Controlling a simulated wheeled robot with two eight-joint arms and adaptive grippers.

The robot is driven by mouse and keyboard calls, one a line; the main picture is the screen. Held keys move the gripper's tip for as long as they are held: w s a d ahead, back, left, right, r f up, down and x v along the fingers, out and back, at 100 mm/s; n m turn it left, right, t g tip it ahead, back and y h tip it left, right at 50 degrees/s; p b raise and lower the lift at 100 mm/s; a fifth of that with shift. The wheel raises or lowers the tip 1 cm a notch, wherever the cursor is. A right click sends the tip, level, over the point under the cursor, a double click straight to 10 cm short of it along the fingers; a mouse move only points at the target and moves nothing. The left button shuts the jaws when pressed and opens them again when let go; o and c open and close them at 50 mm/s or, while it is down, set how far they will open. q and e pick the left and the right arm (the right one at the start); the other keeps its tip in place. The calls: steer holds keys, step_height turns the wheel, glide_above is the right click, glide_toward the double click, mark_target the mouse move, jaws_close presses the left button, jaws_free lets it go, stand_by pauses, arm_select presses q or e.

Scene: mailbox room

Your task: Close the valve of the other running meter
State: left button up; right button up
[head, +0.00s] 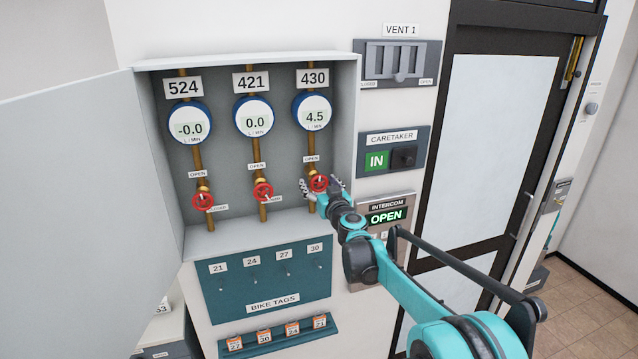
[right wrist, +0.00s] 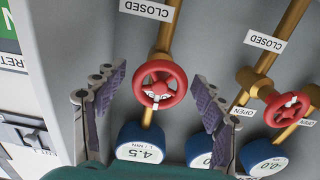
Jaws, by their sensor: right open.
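The open meter cabinet (head: 215,243) holds three meters. Meter 430 (head: 313,112) on the right reads 4.5. Meter 421 (head: 253,117) in the middle reads 0.0, and meter 524 (head: 189,123) on the left reads -0.0. Each has a red valve wheel below it: the 430 wheel (head: 319,182), the 421 wheel (head: 263,192) and the 524 wheel (head: 202,202). My right gripper (head: 322,187) is open at the 430 wheel. In the right wrist view, that wheel (right wrist: 160,85) lies between the spread fingers, with a gap on each side. My left gripper is out of view.
The cabinet door (head: 85,190) hangs open at left. Right of the cabinet are a vent panel (head: 398,64), a caretaker panel (head: 392,150) and an intercom (head: 388,214) reading OPEN. A bike tags board (head: 265,285) is below. A dark-framed door (head: 490,130) stands right.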

steer(key=c, duration=1.2)
steer(key=shift+o, duration=0.2)
